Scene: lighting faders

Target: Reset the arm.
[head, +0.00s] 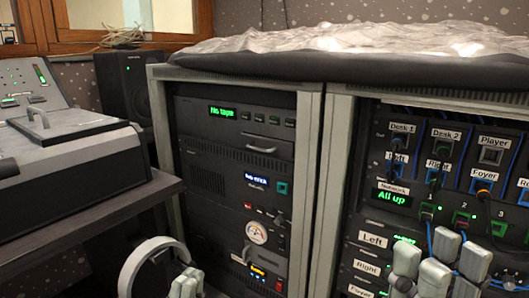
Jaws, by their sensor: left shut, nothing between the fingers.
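My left gripper (187,282) shows at the bottom edge, left of centre, in front of the left rack's lower corner. Its pale grey fingers are together with nothing between them. A curved white part of my arm is beside it, and the rest is cut off by the frame. My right gripper (430,265) is at the lower right, in front of the right rack. Its pale grey fingers stand apart, with a narrow gap between them and no object seen in it. They cover part of the lower labelled rows. Whether either gripper touches a rack is hard to tell.
The left rack (309,180) holds units reading "No tape" and a round gauge (257,232). The right rack (337,170) has labelled sockets, blue cables and an "All up" display (391,197). A crumpled cover (350,45) lies on top. A console (60,160) and speaker (123,85) stand left.

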